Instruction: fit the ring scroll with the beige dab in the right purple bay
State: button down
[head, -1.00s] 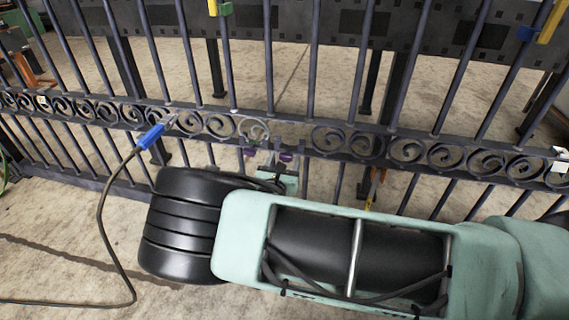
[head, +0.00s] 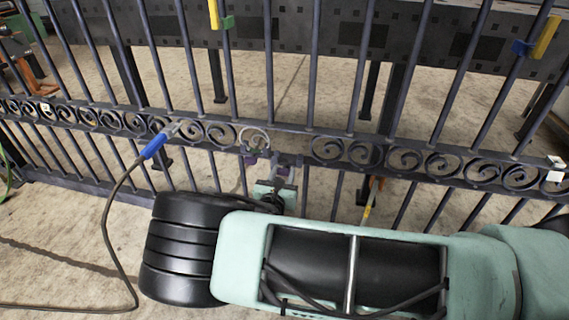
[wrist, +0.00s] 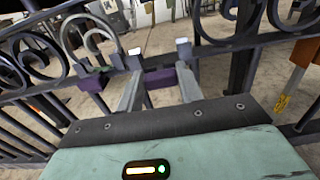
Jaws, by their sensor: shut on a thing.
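A pale ring scroll (head: 255,140) stands in the gap of the gate's scroll band, over the left purple bay (head: 250,158). It also shows at the upper left of the wrist view (wrist: 92,42), with a greenish patch at its foot. I cannot make out a beige dab. My gripper (head: 286,165) is at the gap, right of the ring scroll. In the wrist view my gripper (wrist: 159,50) has its fingers apart on either side of a purple block (wrist: 160,78), apparently the right purple bay, and seems shut on it. The ring scroll is outside the fingers.
Dark scrolls (head: 345,151) fill the band on both sides of the gap, between upright bars. A blue-handled tool (head: 153,145) with a cable leans at the band on the left. Yellow clips (head: 545,37) hang higher up. An orange and yellow tool (head: 370,198) stands low behind the gate.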

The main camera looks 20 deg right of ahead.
jog(key=shift+p+v, duration=0.55)
jog(key=shift+v, duration=0.5)
jog(key=shift+s+a, duration=0.1)
jog(key=shift+s, duration=0.05)
jog(key=c, duration=0.9)
grip_release()
jog(key=p+v, duration=0.3)
jog(key=v, duration=1.4)
jog(key=shift+s+a+p, duration=0.1)
jog(key=shift+s+p, duration=0.05)
jog(key=shift+p, duration=0.25)
